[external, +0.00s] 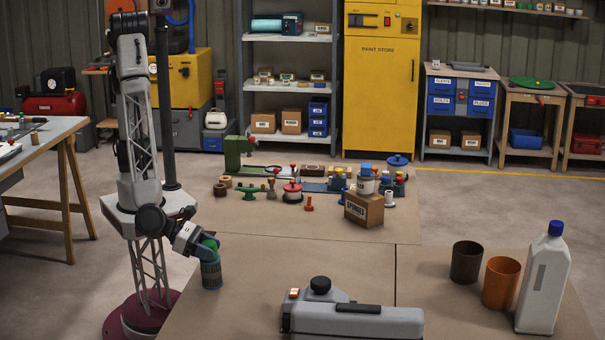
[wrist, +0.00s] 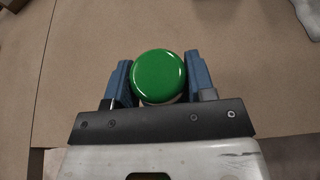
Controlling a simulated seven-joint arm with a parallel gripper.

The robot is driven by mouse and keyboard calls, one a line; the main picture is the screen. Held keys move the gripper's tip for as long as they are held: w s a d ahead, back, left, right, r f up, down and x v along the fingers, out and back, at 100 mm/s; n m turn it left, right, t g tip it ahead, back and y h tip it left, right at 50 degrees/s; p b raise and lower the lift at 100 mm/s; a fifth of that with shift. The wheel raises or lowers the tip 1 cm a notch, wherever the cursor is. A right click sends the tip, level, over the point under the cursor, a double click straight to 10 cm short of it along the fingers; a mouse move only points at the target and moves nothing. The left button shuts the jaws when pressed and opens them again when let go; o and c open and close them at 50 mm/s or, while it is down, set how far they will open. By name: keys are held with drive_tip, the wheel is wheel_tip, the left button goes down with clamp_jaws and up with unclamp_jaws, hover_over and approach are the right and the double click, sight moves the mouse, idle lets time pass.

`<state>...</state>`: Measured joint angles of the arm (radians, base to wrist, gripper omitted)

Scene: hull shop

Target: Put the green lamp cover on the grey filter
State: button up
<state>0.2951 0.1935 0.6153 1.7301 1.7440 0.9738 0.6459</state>
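The green lamp cover (wrist: 158,76) is round and glossy and lies between the two blue fingers of my gripper (wrist: 159,82) in the wrist view. The fingers appear to touch it on both sides. In the external view only part of the green cover (external: 211,243) shows at my gripper (external: 207,248).
A grey machine (external: 352,321) lies at the front of the brown bench (external: 300,262). A dark cup (external: 466,262), an orange cup (external: 500,283) and a white bottle (external: 543,280) stand at right. A cardboard box (external: 363,208) and several small parts are behind. The bench middle is clear.

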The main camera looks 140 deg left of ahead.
drive_tip(key=o, duration=0.4)
drive_tip(key=shift+r, duration=0.15)
drive_tip(key=shift+r, duration=0.1)
drive_tip(key=v, duration=1.2)
idle(0.4)
